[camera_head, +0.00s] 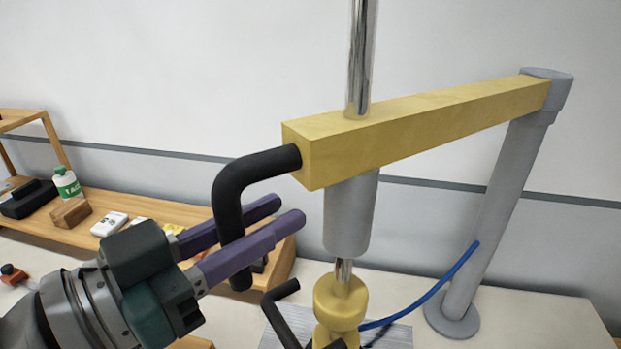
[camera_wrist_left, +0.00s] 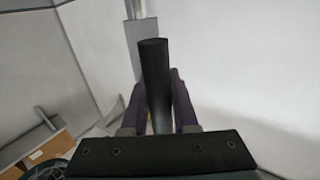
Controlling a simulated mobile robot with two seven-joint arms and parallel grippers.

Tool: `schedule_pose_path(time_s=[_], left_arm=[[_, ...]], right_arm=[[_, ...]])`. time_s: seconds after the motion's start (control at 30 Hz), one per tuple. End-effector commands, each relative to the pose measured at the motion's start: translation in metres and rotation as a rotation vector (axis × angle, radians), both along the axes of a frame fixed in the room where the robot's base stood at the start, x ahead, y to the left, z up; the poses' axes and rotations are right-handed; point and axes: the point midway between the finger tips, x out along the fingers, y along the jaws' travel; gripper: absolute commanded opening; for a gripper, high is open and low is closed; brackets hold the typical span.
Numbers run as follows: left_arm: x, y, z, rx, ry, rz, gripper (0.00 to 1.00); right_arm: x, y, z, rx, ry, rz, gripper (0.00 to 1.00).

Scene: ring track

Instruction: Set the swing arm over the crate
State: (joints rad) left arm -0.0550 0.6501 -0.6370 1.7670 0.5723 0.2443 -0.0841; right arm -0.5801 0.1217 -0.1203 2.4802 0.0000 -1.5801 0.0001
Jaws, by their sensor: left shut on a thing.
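The yellow swing arm (camera_head: 420,122) reaches from the top of a grey post (camera_head: 492,190) at the right toward the middle of the head view. A bent black handle (camera_head: 229,205) sticks out of its near end and hangs down. My left gripper (camera_head: 286,212) has its purple fingers shut on the handle's lower part, one on each side. The left wrist view shows the handle (camera_wrist_left: 155,70) upright between the fingers. I cannot pick out the crate for sure; a brown wooden edge (camera_head: 192,343) shows at the bottom of the head view. My right gripper is not in view.
A chrome rod (camera_head: 361,60) passes through the arm's near end, with a yellow piece (camera_head: 341,300) and black hooks (camera_head: 283,298) below. A blue hose (camera_head: 425,298) runs to the post. A wooden shelf (camera_head: 160,212) with small goods stands behind at the left.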

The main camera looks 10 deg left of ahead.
Motion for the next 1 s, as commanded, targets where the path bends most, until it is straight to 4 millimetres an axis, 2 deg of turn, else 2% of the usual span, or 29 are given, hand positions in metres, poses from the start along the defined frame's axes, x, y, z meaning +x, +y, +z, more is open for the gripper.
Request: schedule_pose_path(time_s=[0.03,0.2,1.0], left_arm=[[-0.0001,0.0001,0.0000,0.000,0.000,0.000,0.17],[-0.0002,0.0001,0.0000,0.000,0.000,0.000,0.00],[-0.0002,0.0001,0.0001,0.000,0.000,0.000,0.00]], right_arm=[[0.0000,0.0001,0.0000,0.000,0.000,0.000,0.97],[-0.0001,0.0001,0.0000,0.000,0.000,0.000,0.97],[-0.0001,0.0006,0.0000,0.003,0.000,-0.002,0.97]])
